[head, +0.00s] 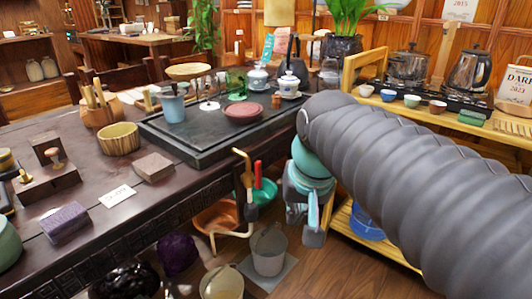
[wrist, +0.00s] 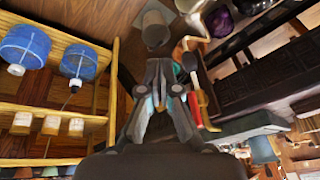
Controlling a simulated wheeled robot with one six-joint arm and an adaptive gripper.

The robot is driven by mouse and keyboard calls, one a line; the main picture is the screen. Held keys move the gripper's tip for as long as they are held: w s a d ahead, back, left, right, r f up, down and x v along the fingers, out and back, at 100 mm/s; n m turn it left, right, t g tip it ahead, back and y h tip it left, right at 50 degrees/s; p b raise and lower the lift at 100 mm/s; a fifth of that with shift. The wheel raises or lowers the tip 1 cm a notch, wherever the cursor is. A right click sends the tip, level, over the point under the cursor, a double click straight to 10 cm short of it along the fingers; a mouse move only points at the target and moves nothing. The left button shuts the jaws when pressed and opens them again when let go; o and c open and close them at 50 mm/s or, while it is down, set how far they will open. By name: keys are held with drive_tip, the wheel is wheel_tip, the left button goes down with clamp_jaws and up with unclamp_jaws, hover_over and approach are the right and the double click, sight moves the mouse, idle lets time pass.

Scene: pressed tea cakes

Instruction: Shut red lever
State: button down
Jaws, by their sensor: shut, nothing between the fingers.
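A slim red lever-like handle (head: 257,174) stands upright beside a dark bracket at the front edge of the dark tea table. In the wrist view a red bar (wrist: 197,108) shows just right of my gripper; it looks like the same part. My gripper (head: 313,230) hangs pointing down to the right of the lever, apart from it in the head view. In the wrist view my gripper's fingertips (wrist: 160,68) are together with nothing between them. The lever's lower end and pivot are hard to make out.
A grey bucket (head: 269,250) stands on the floor below the lever. A wooden shelf unit (head: 375,240) with blue bottles is close on the right. The dark table (head: 110,215) carries a tea tray (head: 190,150) and cups. Some wooden floor is clear around the bucket.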

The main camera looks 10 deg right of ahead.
drive_tip(key=w+d+r+m+g+y+p, duration=0.1)
drive_tip(key=w+r+m+g, duration=0.25)
drive_tip(key=w+r, duration=0.55)
drive_tip(key=m+g+y+p, duration=0.1)
drive_tip(key=m+g+p, duration=0.1)
drive_tip(key=m, duration=0.2)
approach(258, 175)
drive_tip(key=w+d+r, duration=0.3)
drive_tip(key=w+d, duration=0.1)
drive_tip(key=d, duration=0.2)
drive_tip(key=shift+w+r+m, duration=0.1)
drive_tip(key=shift+w+m, duration=0.15)
drive_tip(key=shift+w, duration=0.25)
drive_tip(key=s+a+f+b, duration=0.3)
drive_tip(key=a+f, duration=0.2)
drive_tip(key=f, duration=0.4)
drive_tip(key=shift+s+a+f, duration=0.15)
drive_tip(key=shift+s+f, duration=0.2)
drive_tip(key=shift+s, duration=0.05)
